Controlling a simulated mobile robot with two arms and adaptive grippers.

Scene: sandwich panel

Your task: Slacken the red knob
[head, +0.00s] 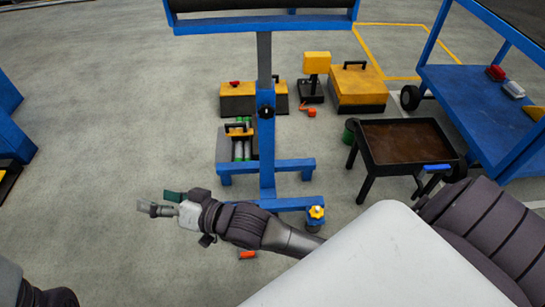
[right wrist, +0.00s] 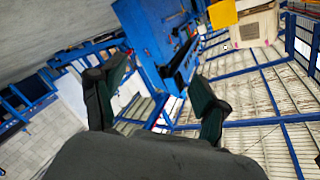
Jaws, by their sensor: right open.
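I cannot make out a red knob for certain in either view. A blue stand (head: 267,150) rises in the middle of the head view, with a round black knob (head: 266,111) on its post and a yellow knob (head: 316,212) low at its foot. My right gripper (head: 158,204) is left of the stand's foot in the head view, apart from it and pointing left. In the right wrist view its two dark green fingers (right wrist: 160,95) are spread with nothing between them. My left gripper does not show.
Yellow-and-black cases (head: 358,88) stand behind the stand. A black tray cart (head: 405,142) and a blue shelf trolley (head: 470,105) stand to the right. An orange item (head: 247,255) lies on the floor near my right arm. The floor at the left is mostly clear.

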